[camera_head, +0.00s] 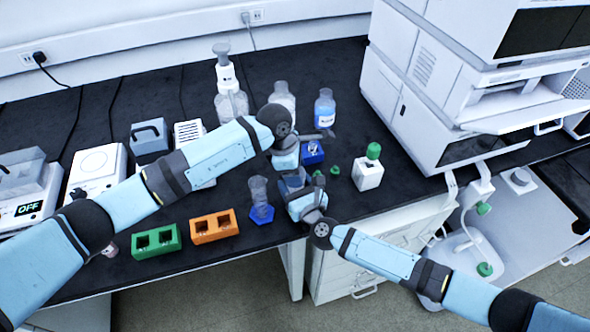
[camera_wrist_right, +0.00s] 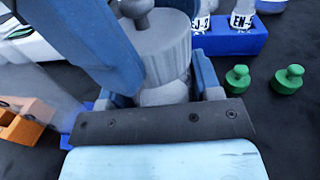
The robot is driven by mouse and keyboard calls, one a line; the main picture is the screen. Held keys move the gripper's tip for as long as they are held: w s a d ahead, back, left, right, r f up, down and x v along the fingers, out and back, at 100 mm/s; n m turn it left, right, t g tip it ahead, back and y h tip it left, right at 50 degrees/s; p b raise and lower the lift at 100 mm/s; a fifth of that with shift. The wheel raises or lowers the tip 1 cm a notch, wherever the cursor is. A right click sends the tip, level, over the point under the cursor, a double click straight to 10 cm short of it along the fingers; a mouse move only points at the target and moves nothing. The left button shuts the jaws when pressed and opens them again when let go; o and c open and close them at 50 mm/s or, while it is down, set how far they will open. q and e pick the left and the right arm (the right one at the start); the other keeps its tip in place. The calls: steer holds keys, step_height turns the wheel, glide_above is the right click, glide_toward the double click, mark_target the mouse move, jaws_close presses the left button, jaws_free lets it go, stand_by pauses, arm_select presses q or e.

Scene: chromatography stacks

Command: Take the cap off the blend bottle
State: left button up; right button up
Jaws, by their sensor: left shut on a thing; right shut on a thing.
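The blend bottle (camera_wrist_right: 165,92) is mostly hidden between my two grippers; only a pale grey rounded part shows between the fingers of my right gripper (camera_wrist_right: 157,92). Above it is a grey ribbed cap (camera_wrist_right: 167,45), with part of the left hand close beside it in the right wrist view. In the head view, my left gripper (camera_head: 288,163) comes down from above over the same spot and is shut on the cap. My right gripper (camera_head: 296,184) reaches in from below right, shut on the bottle. The bottle's label is not visible.
A blue vial rack (camera_head: 313,152) and small green stoppers (camera_head: 335,170) lie just right of the grippers. A graduated cylinder (camera_head: 259,190) stands left of them. Green (camera_head: 156,241) and orange (camera_head: 214,226) racks sit at the front. A labelled bottle (camera_head: 325,108) stands behind.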

arm_select(q)
steer(key=shift+r, duration=0.2)
steer(key=shift+r, duration=0.9)
steer(key=shift+r, duration=2)
arm_select(e)
steer(key=o, duration=1.4)
steer(key=shift+c, duration=0.2)
